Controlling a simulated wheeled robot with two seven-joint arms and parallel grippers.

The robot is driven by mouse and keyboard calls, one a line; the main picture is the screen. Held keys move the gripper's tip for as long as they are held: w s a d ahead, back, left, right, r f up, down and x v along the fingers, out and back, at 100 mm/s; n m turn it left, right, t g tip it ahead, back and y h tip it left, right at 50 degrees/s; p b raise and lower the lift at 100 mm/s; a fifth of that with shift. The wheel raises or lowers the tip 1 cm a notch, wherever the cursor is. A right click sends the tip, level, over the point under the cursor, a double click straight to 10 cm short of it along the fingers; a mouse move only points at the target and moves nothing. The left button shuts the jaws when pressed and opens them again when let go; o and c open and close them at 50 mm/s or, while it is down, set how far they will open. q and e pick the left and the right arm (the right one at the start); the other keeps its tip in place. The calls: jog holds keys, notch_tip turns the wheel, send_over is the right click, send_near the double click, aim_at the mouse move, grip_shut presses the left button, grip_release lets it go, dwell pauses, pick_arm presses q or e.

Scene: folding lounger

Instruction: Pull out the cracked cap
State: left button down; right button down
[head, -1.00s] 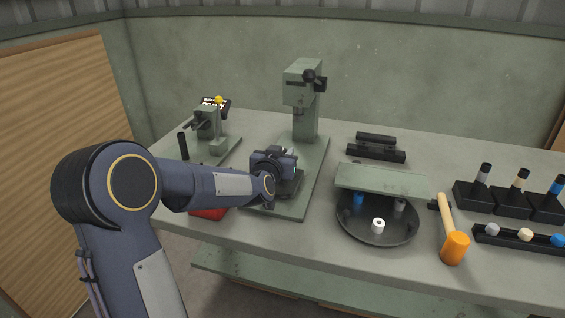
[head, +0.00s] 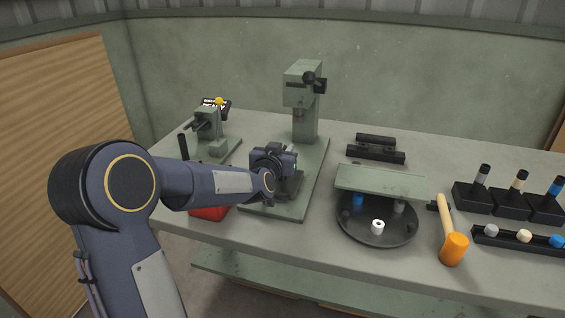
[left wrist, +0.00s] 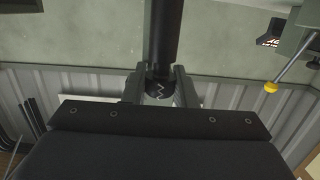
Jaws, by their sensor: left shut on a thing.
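The cracked cap (left wrist: 160,89) is black with a pale zigzag line. It shows in the left wrist view at the near end of a black tube (left wrist: 162,40). I see no clear gap between cap and tube. My left gripper (left wrist: 160,84) is shut on the cap, one finger on each side. In the head view my left gripper (head: 283,165) is over the base of the green press (head: 304,90), and its own wrist hides the cap there. My right gripper is not in view.
A round dark tray (head: 377,232) with small cylinders, partly under a green plate (head: 380,181), is right of the press. An orange mallet (head: 454,248) and capped tubes in black stands (head: 513,203) lie further right. A red bin (head: 209,212) is below my left forearm.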

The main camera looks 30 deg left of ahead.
pick_arm(q)
jog(key=shift+r+p, duration=1.2)
jog(key=shift+r, duration=0.35)
jog(key=shift+f, duration=0.1)
